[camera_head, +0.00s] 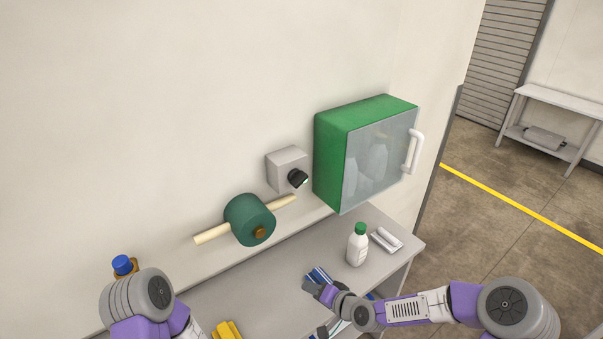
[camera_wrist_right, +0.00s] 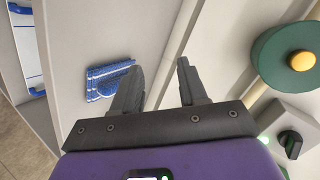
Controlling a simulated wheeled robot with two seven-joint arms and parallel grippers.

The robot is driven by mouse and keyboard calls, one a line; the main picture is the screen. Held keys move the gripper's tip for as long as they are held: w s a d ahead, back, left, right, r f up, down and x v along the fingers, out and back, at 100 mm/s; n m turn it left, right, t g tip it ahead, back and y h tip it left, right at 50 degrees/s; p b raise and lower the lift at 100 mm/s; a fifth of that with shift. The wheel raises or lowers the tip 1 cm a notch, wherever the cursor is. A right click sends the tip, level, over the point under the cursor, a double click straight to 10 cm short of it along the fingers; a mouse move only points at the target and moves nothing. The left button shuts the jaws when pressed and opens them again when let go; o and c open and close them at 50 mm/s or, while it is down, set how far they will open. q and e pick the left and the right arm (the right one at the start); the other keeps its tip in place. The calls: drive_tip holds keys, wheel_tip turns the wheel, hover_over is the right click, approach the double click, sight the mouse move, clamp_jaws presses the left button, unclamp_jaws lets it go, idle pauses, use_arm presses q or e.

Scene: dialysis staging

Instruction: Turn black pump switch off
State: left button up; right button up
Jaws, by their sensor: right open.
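The black pump switch (camera_head: 298,178) is a rotary knob on the front of a light grey box (camera_head: 285,165) on the wall, between the green pump (camera_head: 248,219) and the green cabinet. In the right wrist view the black switch (camera_wrist_right: 291,141) is at the lower right, with a lit green light beside it. My right gripper (camera_head: 312,287) is below the switch, over the counter, apart from it. Its fingers (camera_wrist_right: 160,80) are open with nothing between them. My left arm shows at the lower left, but its gripper is out of view.
A green cabinet (camera_head: 333,160) with a clear door juts out right of the switch. A white bottle (camera_head: 357,247) and white folded item (camera_head: 386,239) stand on the counter (camera_head: 235,292). A blue cloth (camera_wrist_right: 108,80) lies near my right fingers. A yellow object (camera_head: 228,330) is lower left.

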drive_tip(key=w+r+t+y, duration=0.15)
drive_tip(key=w+r, duration=0.25)
drive_tip(key=r, duration=0.4)
drive_tip(key=w+r+t, duration=0.3)
drive_tip(key=w+r, duration=0.1)
drive_tip(key=r, duration=0.4)
drive_tip(key=t+y+p, duration=0.1)
drive_tip(key=t, duration=0.1)
approach(302, 183)
drive_tip(key=shift+m+g, duration=0.25)
drive_tip(key=shift+m, duration=0.05)
drive_tip(key=x, duration=0.2)
drive_tip(key=p+x, duration=0.1)
drive_tip(key=x, duration=0.4)
drive_tip(key=shift+w+a+r, duration=0.1)
drive_tip(key=shift+w+r, duration=0.1)
drive_tip(key=shift+r, duration=0.2)
drive_tip(key=shift+w+a+p, duration=0.3)
drive_tip(key=shift+w, duration=0.1)
drive_tip(key=shift+f, duration=0.1)
clamp_jaws()
